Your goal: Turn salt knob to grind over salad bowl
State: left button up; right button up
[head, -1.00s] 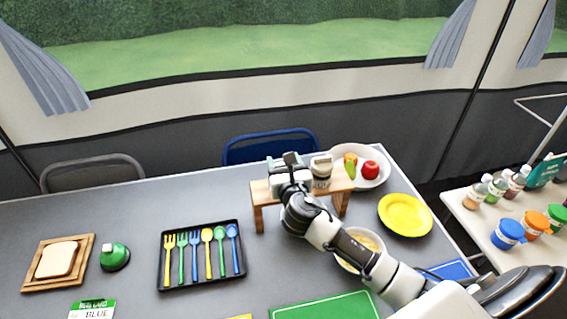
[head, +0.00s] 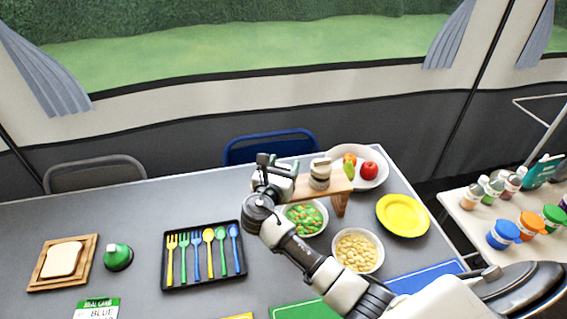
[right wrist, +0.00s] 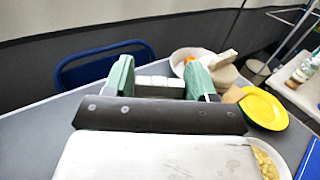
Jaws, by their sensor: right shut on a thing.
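A small wooden stand (head: 340,184) bridges over the salad bowl (head: 305,231), which holds green and orange pieces. My right gripper (head: 277,172) is at the stand's left end and hides that part. In the right wrist view its two green fingers are shut on a white ridged knob (right wrist: 160,86), taken as the salt knob. A second grinder (head: 320,173), whitish with a dark band, stands upright on the stand to the right of my gripper. What sits under the held knob is hidden. My left gripper is out of view.
A bowl of pale pieces (head: 358,252) is right of the salad bowl. A fruit plate (head: 377,182) and yellow plates (head: 403,216) lie further right. A black cutlery tray (head: 203,280) and a green-topped bell-like thing (head: 118,256) are left. A blue chair (head: 270,145) is behind.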

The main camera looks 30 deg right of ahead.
jog(key=m+g+h, duration=0.3)
jog(key=g, duration=0.2)
jog(key=shift+m, duration=0.4)
jog(key=m+g, duration=0.2)
jog(key=g, duration=0.1)
jog(key=m+g+h+b, duration=0.1)
jog(key=m+g, duration=0.1)
jog(key=g, duration=0.1)
jog(key=shift+h, duration=0.3)
jog(key=shift+m+g, duration=0.3)
jog(key=shift+g, duration=0.2)
jog(key=o, duration=0.8)
jog(key=shift+o, duration=0.2)
jog(key=a+b, duration=0.3)
jog(key=a, duration=0.7)
jog(key=shift+a, duration=0.4)
